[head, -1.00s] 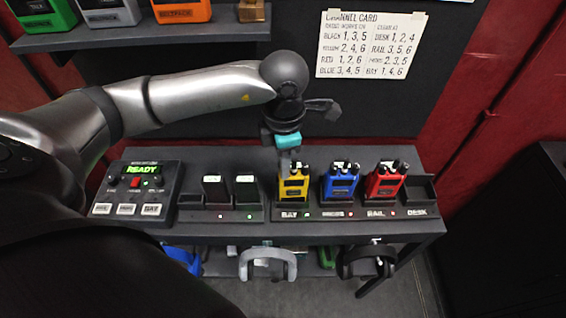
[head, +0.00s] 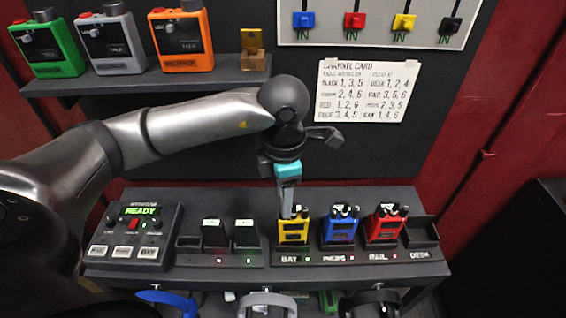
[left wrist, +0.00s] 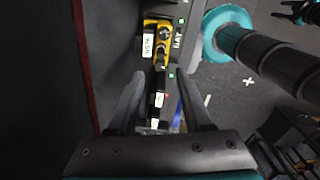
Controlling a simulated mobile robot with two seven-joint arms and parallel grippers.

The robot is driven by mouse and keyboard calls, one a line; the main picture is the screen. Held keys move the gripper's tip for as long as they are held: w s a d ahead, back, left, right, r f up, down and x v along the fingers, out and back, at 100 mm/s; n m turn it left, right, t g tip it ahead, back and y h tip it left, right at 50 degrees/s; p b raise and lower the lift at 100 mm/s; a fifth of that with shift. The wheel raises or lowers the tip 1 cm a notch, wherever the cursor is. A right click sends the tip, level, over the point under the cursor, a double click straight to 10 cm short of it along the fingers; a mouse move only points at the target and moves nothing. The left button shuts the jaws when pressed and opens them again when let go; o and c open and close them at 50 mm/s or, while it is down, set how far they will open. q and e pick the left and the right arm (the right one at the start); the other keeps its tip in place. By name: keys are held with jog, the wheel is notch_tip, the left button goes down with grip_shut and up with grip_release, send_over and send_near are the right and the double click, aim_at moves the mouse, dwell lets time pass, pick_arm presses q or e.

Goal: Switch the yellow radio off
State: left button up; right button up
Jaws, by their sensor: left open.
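The yellow radio (head: 293,231) stands upright in the slot labelled BAY on the dark bench. In the left wrist view the yellow radio (left wrist: 163,32) is near the top, beyond the fingers. My left gripper (head: 288,206) points down at the radio's top, by its knobs and antenna; I cannot tell whether it touches. In the left wrist view the fingers of my left gripper (left wrist: 162,100) are apart with nothing between them.
A blue radio (head: 340,228) and a red radio (head: 384,225) stand to the right, then an empty DESK slot (head: 421,235). A console (head: 134,232) reading READY is at left. Belt packs stand on the shelf (head: 150,83) above. A channel card (head: 378,90) hangs behind.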

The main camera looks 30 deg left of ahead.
pick_arm(q)
notch_tip(320, 180, up, 12)
jog(key=shift+f, duration=0.25)
jog(key=shift+s+d, duration=0.1)
dwell(0.4)
